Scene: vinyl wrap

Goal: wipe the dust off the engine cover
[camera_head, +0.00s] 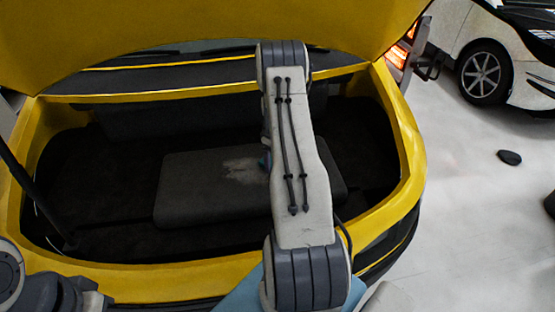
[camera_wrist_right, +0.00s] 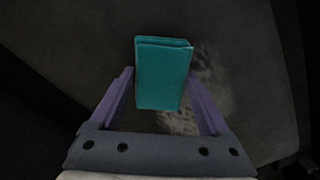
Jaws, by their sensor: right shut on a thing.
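The engine cover (camera_head: 205,200) is a dark grey slab lying in the open bay of the yellow car. A pale dust patch (camera_head: 243,168) lies near its upper middle. In the right wrist view, the dust (camera_wrist_right: 212,88) shows as a speckled patch on the dark cover (camera_wrist_right: 240,40). My right gripper (camera_wrist_right: 160,76) is shut on a teal block-shaped wiper (camera_wrist_right: 163,88), held over or at the left part of the dust; contact cannot be told. My left gripper is not in view.
The bay's yellow rim (camera_head: 408,150) surrounds the cover, and the raised yellow lid (camera_head: 190,35) overhangs it. A dark strut (camera_head: 35,190) stands at the left. A white car (camera_head: 490,60) and a dark disc (camera_head: 509,157) are on the pale floor at right.

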